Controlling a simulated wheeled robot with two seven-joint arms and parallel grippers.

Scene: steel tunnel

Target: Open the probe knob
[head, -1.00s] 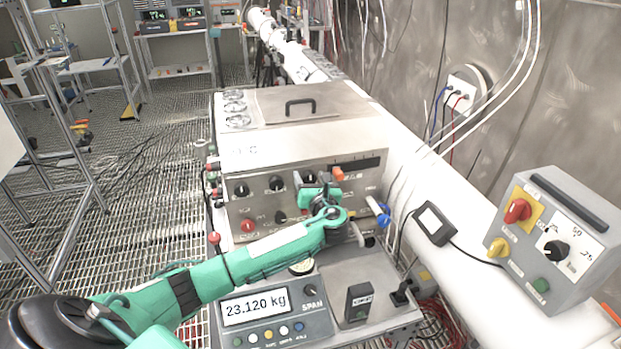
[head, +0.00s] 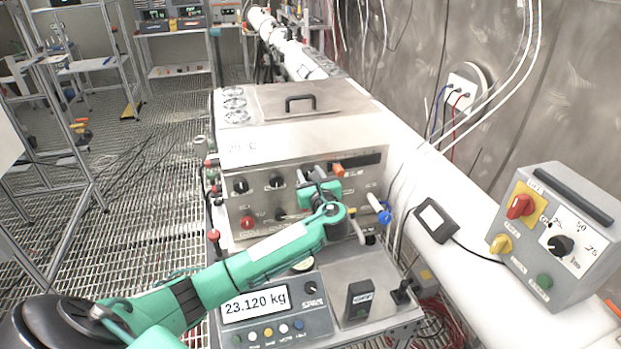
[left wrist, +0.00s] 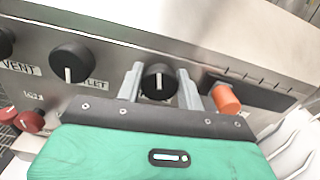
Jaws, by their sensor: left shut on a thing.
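A steel box (head: 300,153) has a front panel with a row of black knobs. My left gripper (left wrist: 160,80) is shut on the third black knob (left wrist: 158,88), with one grey finger on each side of it. The knob's white pointer line stands about upright in the left wrist view. Its label is hidden behind the gripper, so I cannot read its name. In the head view my left gripper (head: 325,175) is at the panel and mostly hides this knob. My right gripper is not in view.
Left of the held knob are another black knob (left wrist: 71,64) and one labelled VENT (left wrist: 4,42). An orange slider knob (left wrist: 226,98) is close on the right. Red knobs (left wrist: 30,121) sit lower left. A scale display (head: 256,306) stands in front.

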